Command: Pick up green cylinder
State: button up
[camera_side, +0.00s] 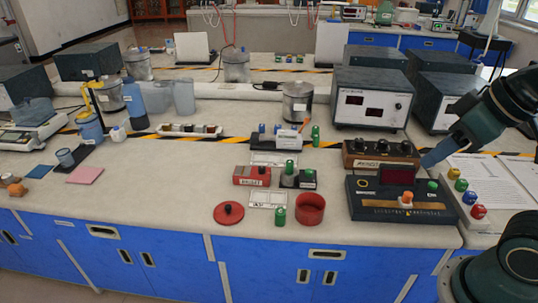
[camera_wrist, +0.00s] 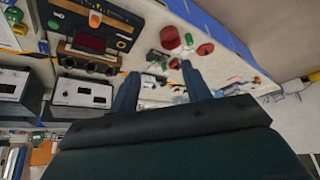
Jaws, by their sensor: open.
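Several small green cylinders stand on the white bench in the side view. One green cylinder (camera_side: 280,216) is near the front edge, left of a red round dish. Others are further back, one upright (camera_side: 316,135) and one by the small red and dark boxes (camera_side: 290,168). In the wrist view, a green cylinder (camera_wrist: 188,38) shows between the red round things. My gripper (camera_side: 427,161) is at the right, above the bench near the dark control box, well apart from the cylinders. In the wrist view its two blue fingers (camera_wrist: 160,82) are spread, with nothing held between them.
A dark control box (camera_side: 400,209) with an orange knob sits between my gripper and the front cylinder. A red dish (camera_side: 310,208) and red lid (camera_side: 229,213) flank that cylinder. A metal pot (camera_side: 297,103) and a grey meter (camera_side: 371,98) stand behind.

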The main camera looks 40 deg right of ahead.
jog(key=w+r+m+g+y, duration=0.25)
jog(key=w+m, duration=0.65)
jog(key=w, duration=1.3)
jog(key=w+d+f+m+g+y, duration=0.1)
jog(key=w+d+f+m, duration=0.3)
jog(key=w+f, duration=0.4)
jog(key=w+d+f+m+g+y, duration=0.1)
jog(key=w+d+f+m, duration=0.3)
jog(key=w+f+m, duration=0.2)
notch_tip(320, 180, down, 2)
jog(key=shift+w+f+g, duration=0.1)
jog(key=shift+w+g, duration=0.25)
jog(key=shift+w, duration=0.5)
jog(key=shift+a+f, duration=0.1)
send_near(291, 162)
jog(key=shift+x, duration=2.5)
